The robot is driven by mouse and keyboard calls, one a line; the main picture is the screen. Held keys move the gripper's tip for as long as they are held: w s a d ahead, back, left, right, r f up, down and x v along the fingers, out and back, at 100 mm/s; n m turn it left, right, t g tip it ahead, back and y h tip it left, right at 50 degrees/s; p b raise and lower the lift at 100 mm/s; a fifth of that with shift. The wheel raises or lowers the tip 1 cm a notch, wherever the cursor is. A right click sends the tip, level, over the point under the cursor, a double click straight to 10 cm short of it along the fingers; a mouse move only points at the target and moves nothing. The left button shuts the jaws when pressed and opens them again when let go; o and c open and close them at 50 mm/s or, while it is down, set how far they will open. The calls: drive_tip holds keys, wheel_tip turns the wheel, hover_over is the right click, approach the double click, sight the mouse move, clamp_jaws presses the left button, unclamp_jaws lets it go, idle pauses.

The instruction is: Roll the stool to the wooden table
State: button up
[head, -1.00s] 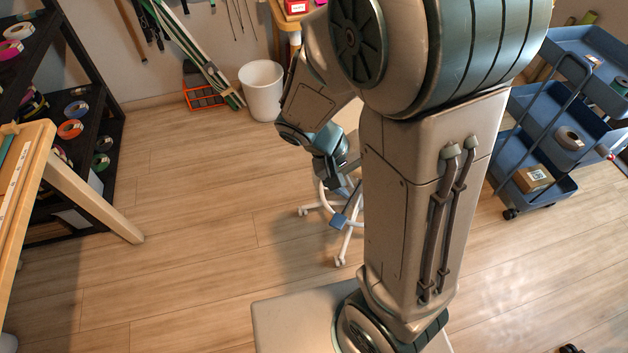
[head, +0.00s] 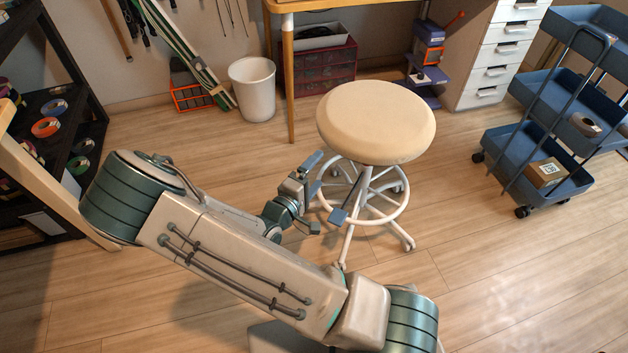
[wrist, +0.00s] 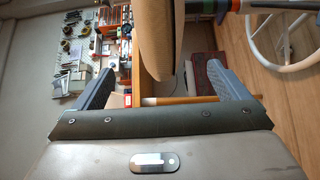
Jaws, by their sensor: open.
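The stool (head: 376,118) has a round cream seat and a white wheeled base with a foot ring. It stands upright at the centre of the head view. In the wrist view, its seat (wrist: 166,45) shows edge-on between the fingers and its ring lies at upper right. My gripper (head: 312,195) is open, just left of the stool's base and below the seat; contact cannot be told. Its two fingers (wrist: 163,72) are spread wide in the wrist view. A wooden table (head: 289,80) stands behind the stool at the wall, its top mostly cut off by the frame.
A white bin (head: 253,90) stands left of the table leg. A dark red drawer box (head: 325,70) sits under the table. White drawers (head: 497,58) and a blue cart (head: 545,165) stand to the right. A black shelf (head: 92,130) is at left. Floor right of the stool is clear.

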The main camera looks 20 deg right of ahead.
sight(337, 148)
idle(0.3)
drive_tip(key=b+x, duration=0.3)
drive_tip(key=x, duration=1)
drive_tip(key=shift+w+d, duration=0.25)
drive_tip(key=shift+w, duration=0.1)
drive_tip(key=shift+c, duration=0.3)
clamp_jaws()
